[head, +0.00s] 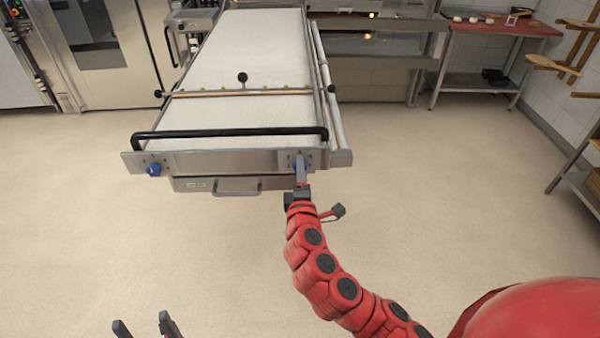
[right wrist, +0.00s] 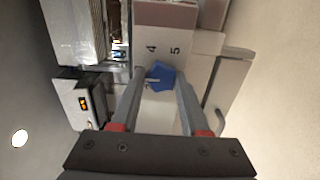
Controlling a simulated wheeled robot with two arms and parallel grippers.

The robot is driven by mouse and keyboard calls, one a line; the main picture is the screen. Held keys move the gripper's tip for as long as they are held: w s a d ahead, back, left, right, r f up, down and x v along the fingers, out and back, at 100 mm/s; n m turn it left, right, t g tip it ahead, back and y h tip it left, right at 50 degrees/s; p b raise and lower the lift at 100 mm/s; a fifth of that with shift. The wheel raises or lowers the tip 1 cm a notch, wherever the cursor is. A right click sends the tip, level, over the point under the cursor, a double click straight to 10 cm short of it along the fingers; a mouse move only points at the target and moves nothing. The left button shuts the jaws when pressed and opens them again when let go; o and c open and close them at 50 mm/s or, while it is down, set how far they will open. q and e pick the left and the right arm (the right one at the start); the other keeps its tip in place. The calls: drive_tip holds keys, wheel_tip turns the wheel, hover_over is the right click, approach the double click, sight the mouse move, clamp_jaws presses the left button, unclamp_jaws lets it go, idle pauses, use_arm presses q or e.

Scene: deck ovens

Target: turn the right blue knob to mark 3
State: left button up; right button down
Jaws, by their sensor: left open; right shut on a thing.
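The right blue knob (head: 296,166) sits at the right end of the steel front panel (head: 225,160) of the long loader table. My right gripper (head: 301,172) reaches it from the front. In the right wrist view the blue knob (right wrist: 161,77) is between the two fingers of my right gripper (right wrist: 160,82), which is shut on it. A pale mark shows on the knob, and the figures 4 and 5 are printed on the panel beyond it. Mark 3 is not readable. My left gripper (head: 145,327) is open and empty at the bottom edge, away from the table.
A left blue knob (head: 153,170) is at the panel's other end. A black bar (head: 230,133) runs above the panel, and a drawer handle (head: 236,191) is below. Ovens and a red-topped table (head: 500,27) stand behind. The floor around is clear.

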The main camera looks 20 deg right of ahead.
drive_tip(key=shift+c, duration=2)
unclamp_jaws()
drive_tip(key=p+v, duration=0.5)
drive_tip(key=v, duration=1.2)
drive_tip(key=shift+s, duration=0.25)
